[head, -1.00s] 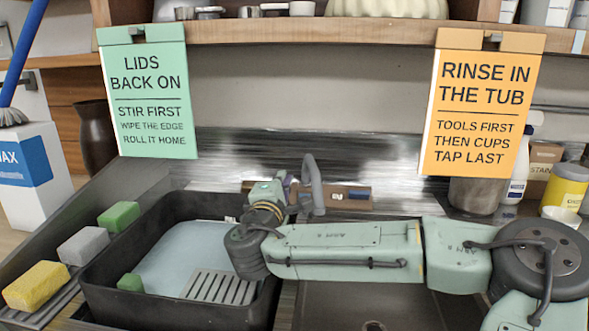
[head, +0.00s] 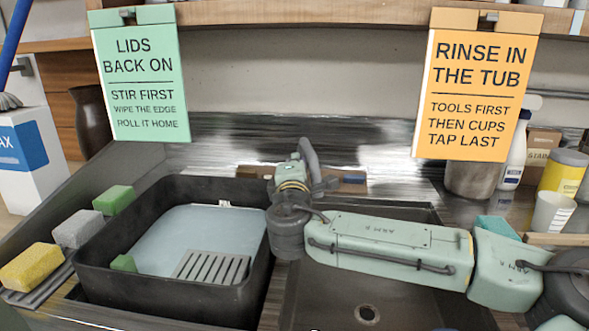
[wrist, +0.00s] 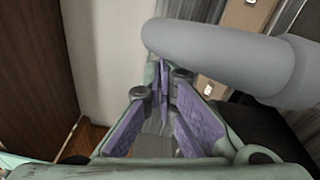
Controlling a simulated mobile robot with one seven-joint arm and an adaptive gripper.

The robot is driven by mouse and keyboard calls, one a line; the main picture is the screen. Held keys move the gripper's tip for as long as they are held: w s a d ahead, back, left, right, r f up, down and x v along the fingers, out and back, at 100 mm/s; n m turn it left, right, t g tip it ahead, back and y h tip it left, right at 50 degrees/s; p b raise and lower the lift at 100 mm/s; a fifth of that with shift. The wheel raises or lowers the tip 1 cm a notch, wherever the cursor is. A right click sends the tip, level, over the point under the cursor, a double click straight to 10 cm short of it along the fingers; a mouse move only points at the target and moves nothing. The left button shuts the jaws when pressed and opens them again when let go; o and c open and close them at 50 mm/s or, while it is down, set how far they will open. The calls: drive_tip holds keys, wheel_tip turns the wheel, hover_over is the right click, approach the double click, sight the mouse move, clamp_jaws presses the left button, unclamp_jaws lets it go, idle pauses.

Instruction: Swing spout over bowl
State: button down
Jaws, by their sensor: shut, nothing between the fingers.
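The grey curved spout (head: 309,158) rises at the back of the sink, near the gap between the black tub and the basin. The sink bowl (head: 340,290) is the dark basin on the right with a round drain; my arm covers much of it. My gripper (wrist: 160,72) is shut and empty, its purple finger pads together. In the wrist view the spout (wrist: 215,58) crosses close by on the upper right of the fingertips. In the head view my gripper is just left of the spout; I cannot tell whether they touch.
A black tub (head: 100,287) with bluish water and a grey slatted rack (head: 212,267) fills the left side. Sponges (head: 30,267) lie along its left edge. A white cup (head: 553,212), a yellow container (head: 565,172) and a spray bottle (head: 517,150) stand at right.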

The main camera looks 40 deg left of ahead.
drive_tip(key=w+d+y, duration=0.1)
drive_tip(key=w+d+n+g+y, duration=0.1)
drive_tip(key=d, duration=0.1)
drive_tip(key=shift+w+r+n, duration=0.15)
drive_tip(key=shift+n, duration=0.15)
drive_tip(key=shift+w+d+g, duration=0.3)
drive_tip(key=shift+w+d, duration=0.15)
approach(314, 164)
drive_tip(key=shift+w+d+f, duration=0.25)
drive_tip(key=shift+w+d, duration=0.1)
drive_tip(key=shift+w, duration=0.3)
